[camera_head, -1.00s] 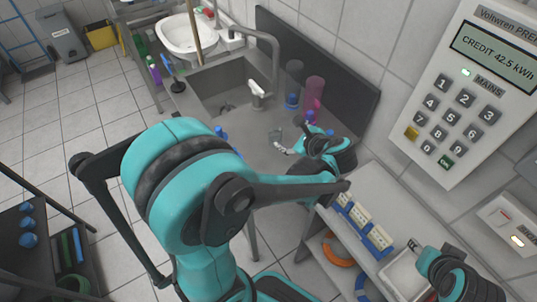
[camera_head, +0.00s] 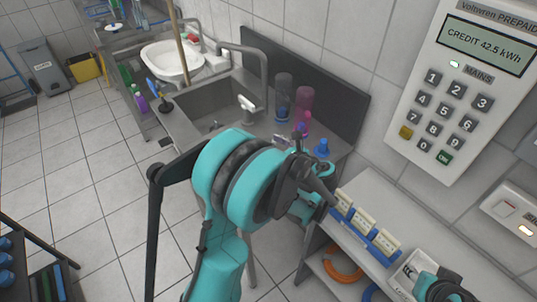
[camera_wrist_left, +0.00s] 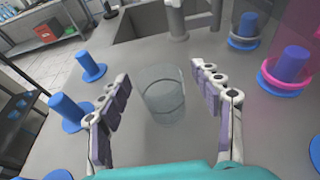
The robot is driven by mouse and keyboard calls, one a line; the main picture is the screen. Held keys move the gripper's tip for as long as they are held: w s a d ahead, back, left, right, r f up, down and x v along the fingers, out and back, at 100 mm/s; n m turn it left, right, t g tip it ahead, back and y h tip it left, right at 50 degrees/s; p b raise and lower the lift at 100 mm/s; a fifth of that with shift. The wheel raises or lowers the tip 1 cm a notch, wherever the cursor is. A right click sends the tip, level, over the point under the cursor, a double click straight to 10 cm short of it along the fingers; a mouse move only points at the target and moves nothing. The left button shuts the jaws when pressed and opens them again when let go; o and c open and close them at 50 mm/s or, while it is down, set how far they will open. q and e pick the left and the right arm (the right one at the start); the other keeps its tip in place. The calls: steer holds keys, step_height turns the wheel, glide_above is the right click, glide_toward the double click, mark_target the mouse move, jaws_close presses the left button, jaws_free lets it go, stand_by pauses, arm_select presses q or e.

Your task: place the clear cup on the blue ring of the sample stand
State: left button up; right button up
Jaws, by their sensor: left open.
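The clear cup (camera_wrist_left: 163,93) stands upright on the grey counter in the left wrist view. My left gripper (camera_wrist_left: 165,95) is open, with one finger on each side of the cup and a visible gap to both. In the head view my left arm hides the cup, and only part of the left gripper (camera_head: 283,140) shows past it. I cannot make out the sample stand's blue ring for certain. My right gripper is not clearly in view; only a teal and black part of my right arm shows at the bottom right of the head view.
Several blue pegs on round bases (camera_wrist_left: 92,68) stand around the cup. A clear cylinder (camera_head: 283,92) and a pink cylinder (camera_head: 304,105) stand near the backsplash. A sink basin (camera_head: 218,105) lies left. Blue racks (camera_head: 352,236) sit on the white bench, right.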

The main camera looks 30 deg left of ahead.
arm_select(q)
steer(key=shift+a, duration=0.1)
steer(key=shift+c, duration=0.3)
steer(key=c, duration=1)
